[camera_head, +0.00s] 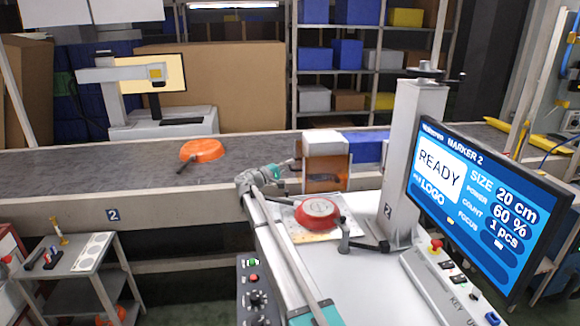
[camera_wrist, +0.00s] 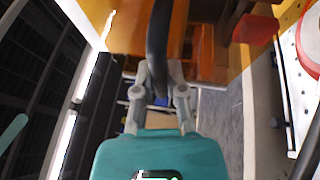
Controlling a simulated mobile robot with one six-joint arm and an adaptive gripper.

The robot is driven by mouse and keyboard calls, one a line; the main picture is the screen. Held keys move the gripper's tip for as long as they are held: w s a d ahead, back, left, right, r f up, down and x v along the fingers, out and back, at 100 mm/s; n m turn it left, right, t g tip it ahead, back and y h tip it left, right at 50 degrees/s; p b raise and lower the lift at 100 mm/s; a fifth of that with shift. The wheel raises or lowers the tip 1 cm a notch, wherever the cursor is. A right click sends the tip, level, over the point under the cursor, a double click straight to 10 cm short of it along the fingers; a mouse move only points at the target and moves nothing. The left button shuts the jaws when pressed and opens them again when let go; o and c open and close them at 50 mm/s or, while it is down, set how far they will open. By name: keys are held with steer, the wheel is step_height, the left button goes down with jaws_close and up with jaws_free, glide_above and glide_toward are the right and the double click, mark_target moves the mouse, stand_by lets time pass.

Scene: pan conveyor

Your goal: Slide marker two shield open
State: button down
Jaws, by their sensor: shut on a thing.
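The marker two shield (camera_head: 325,181) is a translucent orange panel below a white housing (camera_head: 326,146), beside the marker's column. My gripper (camera_head: 292,163) is at the shield's left side, its fingers small and partly unclear in the head view. In the wrist view, my gripper (camera_wrist: 161,92) has its grey fingers closed around a dark curved handle (camera_wrist: 160,40). Orange panel surface (camera_wrist: 128,28) shows behind the handle. A red pan (camera_head: 318,213) lies on the work table in front of the shield. Its rim also shows at the right edge of the wrist view (camera_wrist: 311,40).
The monitor (camera_head: 490,205) reads MARKER 2, READY, at right. The grey column (camera_head: 410,150) stands right of the shield. An orange pan (camera_head: 203,150) lies on the conveyor (camera_head: 60,172). A control box with a red button (camera_head: 437,245) sits at the table's right.

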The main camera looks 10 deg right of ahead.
steer(key=shift+r+p, duration=0.55)
steer(key=shift+r, duration=0.4)
steer(key=c, duration=0.7)
jaws_free()
steer(key=shift+f+b, duration=0.3)
